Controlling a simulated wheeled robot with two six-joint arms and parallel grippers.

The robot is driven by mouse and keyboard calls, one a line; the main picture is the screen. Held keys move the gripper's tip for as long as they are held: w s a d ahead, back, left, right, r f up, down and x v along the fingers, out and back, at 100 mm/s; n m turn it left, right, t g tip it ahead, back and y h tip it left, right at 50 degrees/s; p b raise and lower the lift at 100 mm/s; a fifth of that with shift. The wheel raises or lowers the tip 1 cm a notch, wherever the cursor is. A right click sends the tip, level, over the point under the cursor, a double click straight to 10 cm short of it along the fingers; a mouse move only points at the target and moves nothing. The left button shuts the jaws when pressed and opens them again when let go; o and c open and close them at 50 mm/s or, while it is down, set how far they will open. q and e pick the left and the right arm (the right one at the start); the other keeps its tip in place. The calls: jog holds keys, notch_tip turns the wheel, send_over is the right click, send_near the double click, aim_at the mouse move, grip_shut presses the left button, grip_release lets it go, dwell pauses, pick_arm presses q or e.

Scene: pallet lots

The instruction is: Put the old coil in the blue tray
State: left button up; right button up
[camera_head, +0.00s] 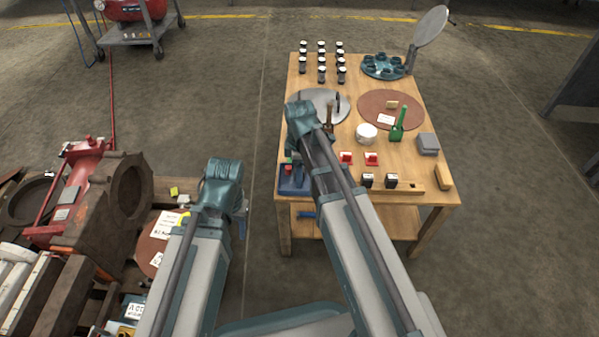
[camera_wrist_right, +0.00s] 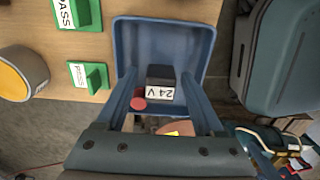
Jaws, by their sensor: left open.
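The blue tray (camera_head: 291,187) sits at the near left corner of the wooden table, partly hidden by my right arm. It also fills the middle of the right wrist view (camera_wrist_right: 205,40). A black block-shaped coil labelled 24 V (camera_wrist_right: 160,76) is seen within the tray's outline, with a red disc beside it. My right gripper (camera_wrist_right: 160,73) is over the tray, its fingers spread on either side of the coil with gaps. Two black blocks with white labels (camera_head: 379,181) stand on the table. My left gripper (camera_head: 242,216) is open, left of the table, mostly hidden behind its wrist.
Two red tags (camera_head: 359,158), a white round container (camera_head: 366,134) and a wooden strip (camera_head: 382,190) are on the table. Several small dark cylinders (camera_head: 321,60) stand at the back. A pallet with a large rusty housing (camera_head: 115,210) lies left. Floor shows between table and pallet.

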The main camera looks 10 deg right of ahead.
notch_tip(320, 180, up, 12)
jog(key=p, duration=1.3)
jog(key=s+a+m, duration=0.4)
jog(key=s+m, duration=0.1)
jog(key=s, duration=0.2)
jog(key=s+a+m+h, duration=0.1)
jog(key=s+a+m, duration=0.4)
jog(key=s, duration=0.3)
jog(key=shift+a+r+m+b, duration=0.15)
jog(key=shift+r+m+b, duration=0.15)
jog(key=shift+m, duration=0.2)
notch_tip(320, 180, up, 29)
jog(key=p, duration=2.9)
jog(key=shift+a+f, duration=0.1)
jog(key=shift+f, duration=0.05)
